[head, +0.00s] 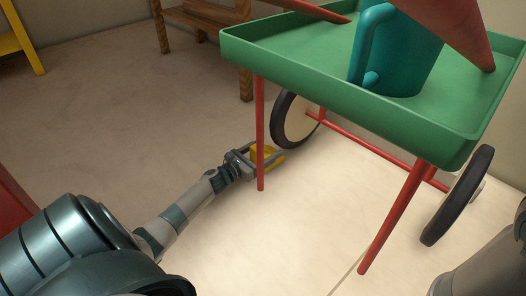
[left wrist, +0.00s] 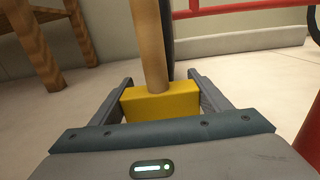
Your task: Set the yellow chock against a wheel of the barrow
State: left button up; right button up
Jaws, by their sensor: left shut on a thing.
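The yellow chock (head: 274,155) is low by the floor, just in front of the barrow's left wheel (head: 292,122). My left gripper (head: 262,158) is shut on it; a red barrow leg partly covers the gripper in the head view. In the left wrist view the chock (left wrist: 160,103) sits between both fingers, and a tan wooden post (left wrist: 150,45) rises at its top. The dark wheel edge (left wrist: 167,35) shows right behind the post. I cannot tell whether chock and wheel touch. The green barrow (head: 300,82) stands on red legs. My right gripper is out of view.
The barrow's right wheel (head: 458,196) and front red leg (head: 392,222) stand to the right. A teal can (head: 405,60) is on the barrow tray. A wooden bench (head: 205,18) is behind. The floor between the legs is clear.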

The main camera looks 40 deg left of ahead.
aim_at(270, 150)
pick_arm(q)
jog(key=shift+w+d+r, duration=0.1)
jog(key=shift+w+d, duration=0.2)
jog(key=shift+w, duration=0.45)
jog(key=shift+w+d+r, duration=0.1)
jog(key=shift+w+d, duration=0.15)
jog(key=shift+w, duration=0.45)
jog(key=shift+w, duration=0.15)
jog(key=shift+f, duration=0.6)
dwell(0.3)
